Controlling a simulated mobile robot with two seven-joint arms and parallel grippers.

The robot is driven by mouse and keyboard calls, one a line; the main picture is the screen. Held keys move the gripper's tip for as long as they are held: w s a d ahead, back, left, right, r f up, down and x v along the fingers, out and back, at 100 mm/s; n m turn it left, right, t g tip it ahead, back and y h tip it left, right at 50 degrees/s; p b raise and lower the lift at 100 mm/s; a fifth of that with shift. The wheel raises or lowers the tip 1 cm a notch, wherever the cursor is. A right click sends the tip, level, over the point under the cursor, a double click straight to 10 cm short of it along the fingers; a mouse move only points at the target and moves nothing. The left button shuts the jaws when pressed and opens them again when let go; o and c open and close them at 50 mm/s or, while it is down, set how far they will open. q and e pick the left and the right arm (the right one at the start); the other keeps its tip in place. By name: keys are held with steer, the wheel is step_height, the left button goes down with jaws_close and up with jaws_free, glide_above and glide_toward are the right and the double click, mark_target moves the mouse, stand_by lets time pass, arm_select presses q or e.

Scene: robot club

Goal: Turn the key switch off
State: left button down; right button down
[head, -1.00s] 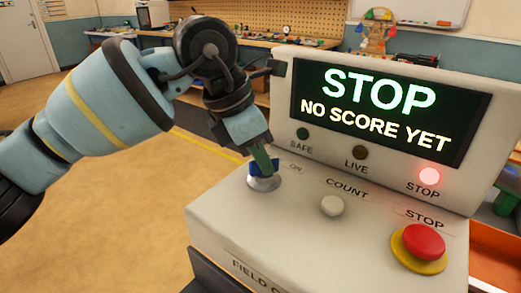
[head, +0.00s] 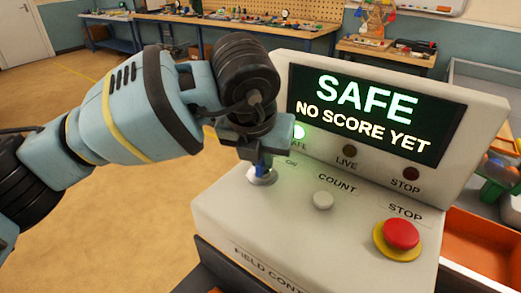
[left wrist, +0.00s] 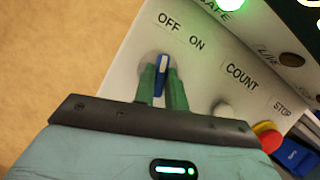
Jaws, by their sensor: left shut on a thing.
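The key switch, a blue key with a white line on a round silver base, shows between my fingers in the left wrist view (left wrist: 161,75). Its silver base (head: 262,176) shows in the head view at the left of the sloped panel. My left gripper (left wrist: 161,88) is shut on the blue key, with a green finger on each side. In the left wrist view the key stands below the OFF label, with ON to its right. The screen (head: 375,115) reads SAFE, NO SCORE YET, and the green SAFE lamp (head: 299,131) is lit.
On the same panel are a white COUNT button (head: 323,200) and a red STOP button (head: 401,234) on a yellow base. The LIVE lamp (head: 349,150) and STOP lamp (head: 411,173) are dark. An orange bin (head: 483,246) stands at the right. Open floor lies to the left.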

arm_select(q)
steer(key=shift+d+r+n+y+p, duration=0.15)
steer(key=shift+n+y+p, duration=0.3)
steer(key=shift+n, duration=0.75)
steer(key=shift+n+y+p, duration=0.45)
steer(key=shift+n, duration=0.75)
steer(key=c, duration=1.4)
jaws_free()
steer(key=shift+c, duration=0.2)
steer(key=v, duration=0.7)
steer(key=shift+s+r, duration=0.25)
